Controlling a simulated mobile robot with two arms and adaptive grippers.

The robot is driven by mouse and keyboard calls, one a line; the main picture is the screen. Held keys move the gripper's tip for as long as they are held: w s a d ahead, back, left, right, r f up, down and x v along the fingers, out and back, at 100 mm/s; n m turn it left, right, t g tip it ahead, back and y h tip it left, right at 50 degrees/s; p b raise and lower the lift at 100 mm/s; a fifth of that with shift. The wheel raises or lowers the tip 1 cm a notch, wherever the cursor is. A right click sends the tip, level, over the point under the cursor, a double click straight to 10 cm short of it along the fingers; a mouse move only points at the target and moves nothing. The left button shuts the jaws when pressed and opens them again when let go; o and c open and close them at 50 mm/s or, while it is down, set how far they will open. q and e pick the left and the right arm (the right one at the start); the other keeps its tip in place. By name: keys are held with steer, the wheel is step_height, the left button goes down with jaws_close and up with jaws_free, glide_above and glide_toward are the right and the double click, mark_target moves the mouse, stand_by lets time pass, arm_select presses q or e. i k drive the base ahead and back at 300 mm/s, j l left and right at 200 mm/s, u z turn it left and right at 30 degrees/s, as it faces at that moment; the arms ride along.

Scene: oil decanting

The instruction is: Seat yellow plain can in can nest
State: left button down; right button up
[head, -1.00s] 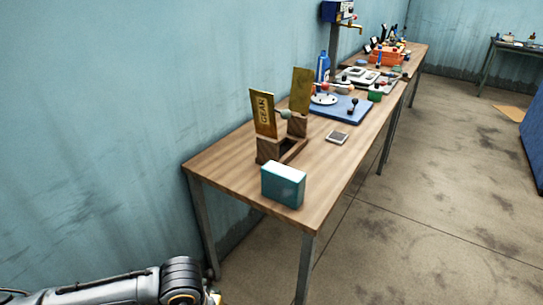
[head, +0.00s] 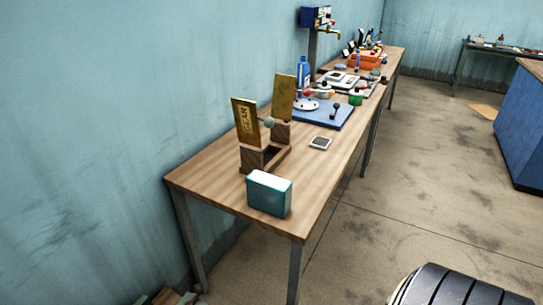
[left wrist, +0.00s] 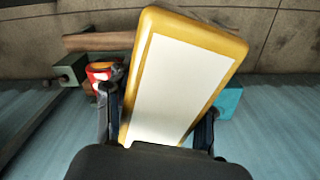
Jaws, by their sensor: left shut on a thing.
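The yellow plain can (left wrist: 185,75), with a broad white face and yellow edges, fills the middle of the left wrist view. My left gripper (left wrist: 158,120) is shut on it, one finger on each side; it is outside the head view. A wooden holder (head: 261,158) with an open middle stands on the near table, and I take it for the can nest. Two gold upright plates rise from it, the nearer plate (head: 245,121) reading GEAR and the other (head: 283,98) behind. My right gripper is not in view.
A teal box (head: 269,193) stands at the table's near end, close to the holder. A small grey pad (head: 320,143) lies right of the holder. A blue board (head: 325,115) with knobs is behind. The table's near right corner is bare.

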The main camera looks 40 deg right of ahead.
mark_target(266, 160)
steer(key=l+u, duration=0.1)
steer(key=l, duration=1.1)
steer(key=k+l, duration=0.1)
steer(key=l, duration=1.15)
steer(key=i+u, duration=0.05)
